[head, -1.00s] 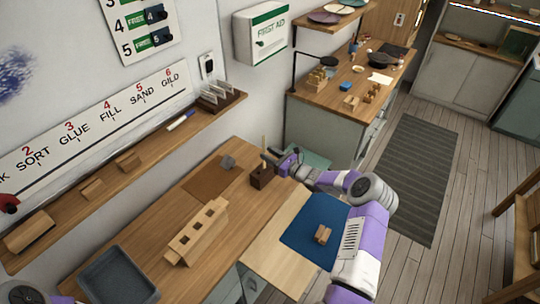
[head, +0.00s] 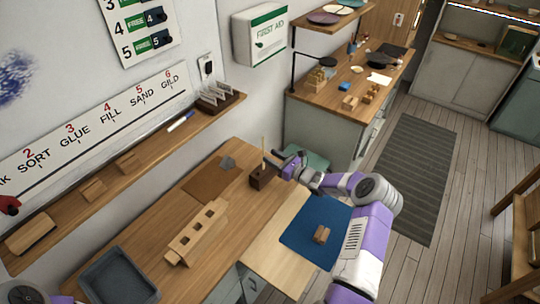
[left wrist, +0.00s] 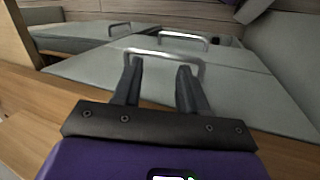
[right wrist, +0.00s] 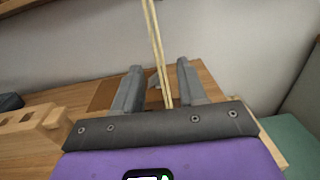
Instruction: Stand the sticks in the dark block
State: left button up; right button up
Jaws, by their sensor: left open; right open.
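The dark block (head: 259,181) stands on the far right part of the wooden bench. A thin pale stick (head: 263,152) stands up from it. In the right wrist view two pale sticks (right wrist: 154,40) rise close together, seen between the fingers; their lower ends are hidden behind my gripper. My right gripper (head: 277,157) is open just right of the stick, above the block; it also shows in the right wrist view (right wrist: 158,70). My left gripper (left wrist: 158,65) is open and empty, in front of grey drawers with metal handles (left wrist: 182,38).
A pale wooden holder with square holes (head: 180,248) and a grey tray (head: 118,276) sit on the bench. A brown mat (head: 205,184) lies behind. A blue mat (head: 308,228) with a small wooden piece (head: 321,234) lies at right. A wall shelf runs along the left.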

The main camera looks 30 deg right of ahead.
jog(key=p+v, duration=0.2)
jog(key=v, duration=0.5)
dwell(0.4)
notch_tip(320, 180, up, 6)
jog(key=p, duration=0.4)
jog(key=shift+p, duration=0.3)
dwell(0.4)
